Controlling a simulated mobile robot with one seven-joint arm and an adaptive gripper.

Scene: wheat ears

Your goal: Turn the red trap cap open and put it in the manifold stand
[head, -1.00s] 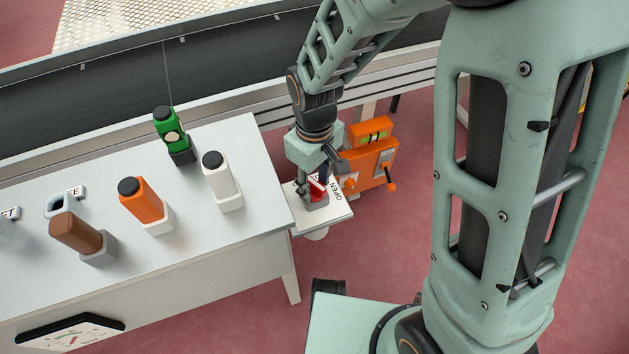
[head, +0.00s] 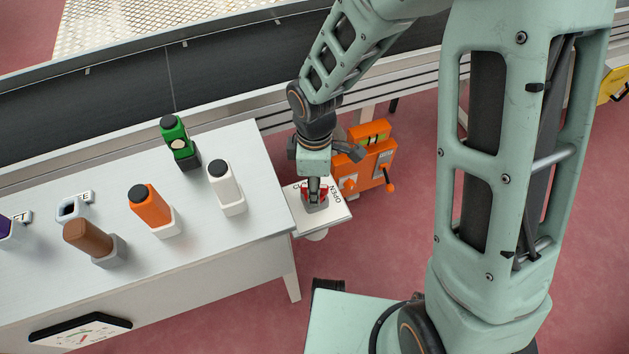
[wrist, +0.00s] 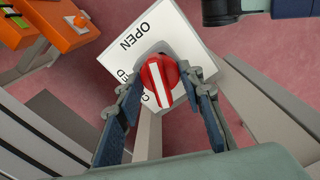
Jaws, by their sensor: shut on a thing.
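The red trap cap (wrist: 160,80) is a round knob with a white stripe. It sits on a white plate (wrist: 188,35) printed with "OPEN"; a second word is partly hidden. In the wrist view the stripe runs nearly upright, its top leaning left. My gripper (wrist: 162,86) is shut on the cap, one finger on each side. In the head view my gripper (head: 316,194) points down over the plate (head: 337,216), with red (head: 323,188) showing at its tips. An empty pale holder (head: 72,209) stands on the table; I cannot tell whether it is the manifold stand.
An orange box with levers (head: 374,166) is close behind and right of my gripper. The white table (head: 215,265) at left carries green (head: 176,132), white (head: 222,180), orange (head: 148,203) and brown (head: 88,236) bottles in holders. A dark conveyor (head: 220,78) runs behind.

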